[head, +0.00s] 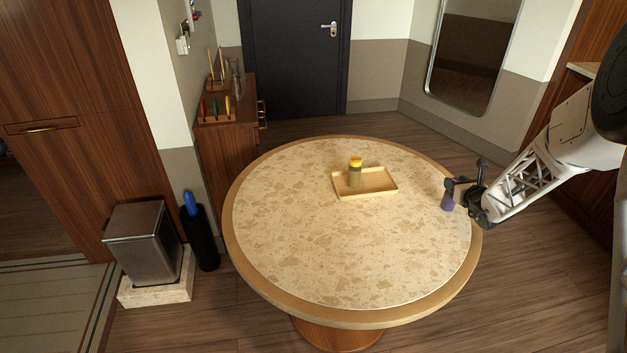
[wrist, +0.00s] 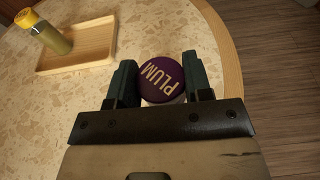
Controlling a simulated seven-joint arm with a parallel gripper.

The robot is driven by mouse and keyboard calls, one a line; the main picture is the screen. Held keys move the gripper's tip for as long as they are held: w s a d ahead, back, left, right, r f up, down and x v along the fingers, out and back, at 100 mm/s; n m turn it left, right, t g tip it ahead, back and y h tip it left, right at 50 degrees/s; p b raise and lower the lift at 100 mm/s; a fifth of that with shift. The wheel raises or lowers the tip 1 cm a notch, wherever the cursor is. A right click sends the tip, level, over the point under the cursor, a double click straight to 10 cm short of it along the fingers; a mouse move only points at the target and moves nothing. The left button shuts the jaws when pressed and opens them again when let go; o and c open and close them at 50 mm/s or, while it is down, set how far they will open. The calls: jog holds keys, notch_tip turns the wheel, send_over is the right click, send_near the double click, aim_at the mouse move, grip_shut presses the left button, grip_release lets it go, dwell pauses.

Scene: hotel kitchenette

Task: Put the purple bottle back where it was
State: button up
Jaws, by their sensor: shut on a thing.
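The purple bottle (head: 447,201) is at the right side of the round table (head: 330,270). My gripper (head: 464,190) is shut on it from the right. In the wrist view the round purple top of the bottle (wrist: 162,80), marked "PLUM", sits between the two dark fingers of my gripper (wrist: 163,88). The head view does not clearly show whether the bottle's base touches the table. A shallow wooden tray (head: 378,194) lies near the table's middle, left of my gripper, and also shows in the wrist view (wrist: 100,58).
A yellow-capped bottle (head: 355,172) stands in the tray's left part; the tray's right part is bare. The rest of the tabletop is clear. A wooden cabinet (head: 228,150) with small items stands behind left. A metal bin (head: 143,243) is at the left.

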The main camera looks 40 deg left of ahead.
jog(key=s+a+r+n+g+y, duration=0.1)
jog(key=s+a+n+g, duration=0.2)
jog(key=s+a, duration=0.4)
jog(key=s+a+r+n+g+y, duration=0.1)
jog(key=s+a+n+g, duration=0.2)
jog(key=s+a, duration=0.5)
jog(key=s+a+r+n+g+y, duration=0.1)
jog(key=s+a, duration=0.7)
jog(key=a, duration=1.5)
jog(key=n+g+y, duration=0.1)
jog(key=n+g, duration=0.1)
jog(key=g, duration=0.1)
jog(key=shift+g, duration=0.4)
jog(key=shift+a+r, duration=0.1)
jog(key=w+a+f, duration=0.1)
jog(key=w+a, duration=1)
jog(key=shift+w+a+f, duration=0.15)
jog(key=shift+w+f, duration=0.05)
jog(key=shift+f, duration=0.05)
jog(key=shift+f, duration=0.1)
jog(key=shift+f, duration=1.65)
jog(key=shift+f, duration=0.15)
